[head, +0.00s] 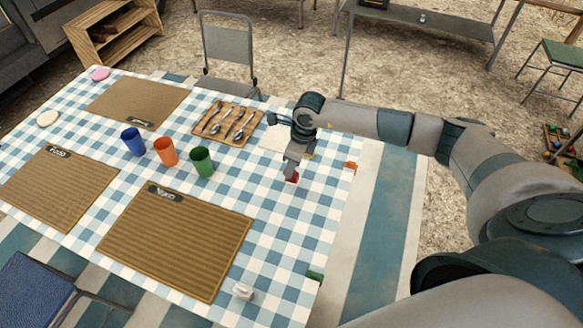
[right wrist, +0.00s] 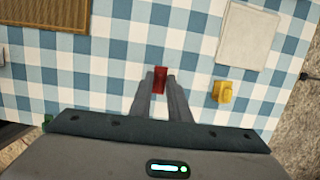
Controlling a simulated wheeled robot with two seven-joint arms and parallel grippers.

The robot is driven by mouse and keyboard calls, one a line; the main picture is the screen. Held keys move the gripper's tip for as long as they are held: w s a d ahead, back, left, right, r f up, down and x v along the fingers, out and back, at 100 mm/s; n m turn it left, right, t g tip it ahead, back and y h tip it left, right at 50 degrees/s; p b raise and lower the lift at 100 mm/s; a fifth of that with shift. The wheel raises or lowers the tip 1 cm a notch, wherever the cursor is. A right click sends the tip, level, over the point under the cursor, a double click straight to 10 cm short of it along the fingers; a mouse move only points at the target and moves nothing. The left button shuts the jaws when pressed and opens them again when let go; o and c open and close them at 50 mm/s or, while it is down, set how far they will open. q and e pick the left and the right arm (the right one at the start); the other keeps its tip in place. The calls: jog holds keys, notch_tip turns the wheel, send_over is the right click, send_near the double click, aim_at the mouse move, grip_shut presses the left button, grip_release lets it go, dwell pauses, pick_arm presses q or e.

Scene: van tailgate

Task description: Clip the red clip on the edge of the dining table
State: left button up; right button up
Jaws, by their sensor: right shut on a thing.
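My right gripper (head: 290,169) is shut on the red clip (head: 291,177) over the checked cloth of the dining table (head: 262,268). In the right wrist view the fingers (right wrist: 160,84) close on the sides of the red clip (right wrist: 160,79), which sticks out at their tips. The clip is inward from the table's right edge; I cannot tell whether it touches the cloth. An orange clip (head: 350,165) and a green clip (head: 316,276) sit at that right edge. My left gripper is not in view.
A yellow clip (right wrist: 222,92) and a pale sheet (right wrist: 248,36) lie close to my right gripper. A white clip (head: 242,291) lies near the front. Three cups (head: 167,151), a cutlery board (head: 208,131) and mats (head: 175,242) stand left. The right edge between orange and green is clear.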

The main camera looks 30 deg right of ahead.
jog(key=shift+p+v, duration=0.4)
jog(key=shift+v, duration=0.6)
jog(key=shift+w+a, duration=0.15)
jog(key=s+a+r+n+g+b, duration=0.1)
jog(key=s+a+n, duration=0.3)
jog(key=s+n, duration=0.5)
jog(key=s+a+r+n+g+h+b, duration=0.1)
jog(key=s+n, duration=0.8)
jog(key=n, duration=0.9)
jog(key=shift+s+a+r+g+h, duration=0.3)
jog(key=shift+a+r+g, duration=0.6)
jog(key=shift+a, duration=0.95)
jog(key=shift+d+f, duration=0.1)
jog(key=shift+f, duration=0.05)
